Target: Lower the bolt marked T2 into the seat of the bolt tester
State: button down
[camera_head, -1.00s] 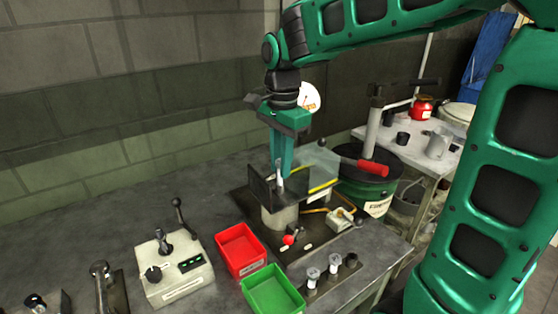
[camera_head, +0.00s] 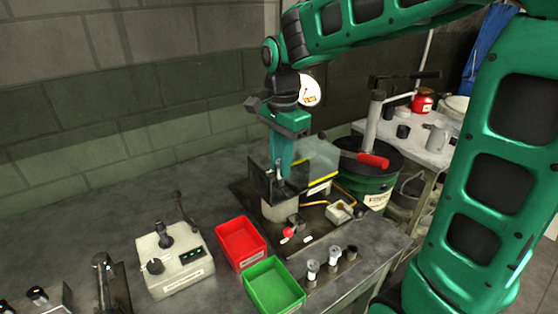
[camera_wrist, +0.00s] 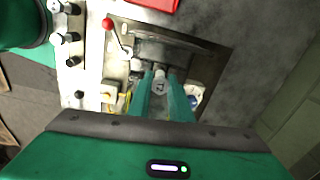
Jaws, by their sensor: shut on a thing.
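My gripper (camera_head: 280,172) points down over the bolt tester and is shut on a light metal bolt (camera_wrist: 160,87). In the wrist view the bolt's head shows between the two green fingers (camera_wrist: 161,80), with a dark mark too small to read. The bolt tester (camera_head: 279,210) has a pale cylindrical body, dark upright panels, a clear guard and a red-knobbed lever (camera_head: 288,232). The fingertips and bolt are down among the dark panels, above the body. The seat and the bolt's lower end are hidden, so I cannot tell whether they touch.
A red tray (camera_head: 263,254) and a green tray (camera_head: 296,300) stand in front of the tester. A rack (camera_head: 322,282) beside them holds light-topped bolts. A control box (camera_head: 176,278) is to the left.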

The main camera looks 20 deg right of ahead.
jog(key=shift+f, duration=0.35)
jog(key=c, duration=1.5)
grip_release()
jog(key=shift+c, duration=0.2)
jog(key=shift+r, duration=0.1)
notch_tip(320, 180, up, 10)
jog(key=shift+r, duration=0.25)
jog(key=shift+d+f, duration=0.1)
jog(key=s+d+f+n, duration=0.4)
jog(key=s+d+f, duration=0.3)
jog(key=s, duration=0.5)
jog(key=s+d+f+n, duration=0.4)
jog(key=s+d+f, duration=0.3)
jog(key=s+d, duration=0.3)
jog(key=shift+s+f, duration=0.2)
jog(key=shift+s, duration=0.9)
